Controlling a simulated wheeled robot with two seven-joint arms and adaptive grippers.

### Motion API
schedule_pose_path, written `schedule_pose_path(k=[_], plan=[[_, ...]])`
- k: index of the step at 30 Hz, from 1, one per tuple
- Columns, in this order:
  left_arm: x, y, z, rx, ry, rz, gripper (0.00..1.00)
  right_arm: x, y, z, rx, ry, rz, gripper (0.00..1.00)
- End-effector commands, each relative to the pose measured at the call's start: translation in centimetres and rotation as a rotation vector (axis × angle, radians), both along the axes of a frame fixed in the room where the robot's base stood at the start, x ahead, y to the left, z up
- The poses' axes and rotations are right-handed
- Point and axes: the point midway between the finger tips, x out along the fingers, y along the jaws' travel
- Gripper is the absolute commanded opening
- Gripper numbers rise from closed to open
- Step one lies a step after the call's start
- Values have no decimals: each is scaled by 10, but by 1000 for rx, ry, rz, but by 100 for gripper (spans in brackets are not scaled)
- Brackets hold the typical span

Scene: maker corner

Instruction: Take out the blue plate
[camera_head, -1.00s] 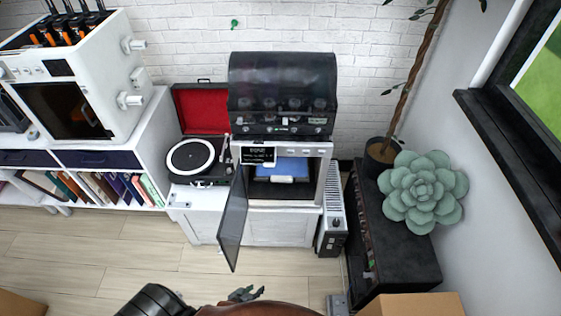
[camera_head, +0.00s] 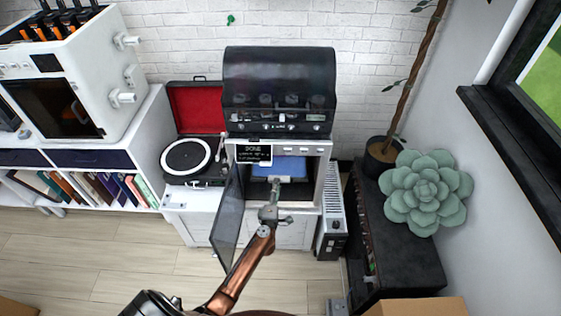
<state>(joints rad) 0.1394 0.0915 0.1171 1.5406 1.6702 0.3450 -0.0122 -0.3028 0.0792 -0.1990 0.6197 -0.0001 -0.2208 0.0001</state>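The blue plate (camera_head: 290,164) lies inside the open white machine (camera_head: 325,172) on the white cabinet, in the head view. A pale part shows just under its front edge. The machine's dark glass door (camera_head: 228,215) stands swung open to the left. My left gripper (camera_head: 275,187) is at the machine's opening, in front of and below the plate. Its fingers are small and partly hidden by the wrist, so I cannot tell whether they are open or touch anything. My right gripper is not in view.
A black hooded unit (camera_head: 280,90) sits on top of the machine. A record player (camera_head: 190,160) stands left of it. A heater (camera_head: 332,215) and a dark cabinet (camera_head: 395,255) with a succulent (camera_head: 425,192) are at right.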

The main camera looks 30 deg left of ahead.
Motion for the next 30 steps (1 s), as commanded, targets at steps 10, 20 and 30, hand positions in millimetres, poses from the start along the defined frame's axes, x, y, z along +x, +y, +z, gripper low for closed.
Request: schedule_pose_path(k=[10, 20, 30], plan=[[34, 18, -1, 2, 1, 0, 35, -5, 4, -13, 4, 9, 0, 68], [34, 18, 0, 1, -1, 0, 26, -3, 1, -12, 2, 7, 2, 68], [34, 18, 0, 1, 0, 0, 2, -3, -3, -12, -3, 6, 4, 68]])
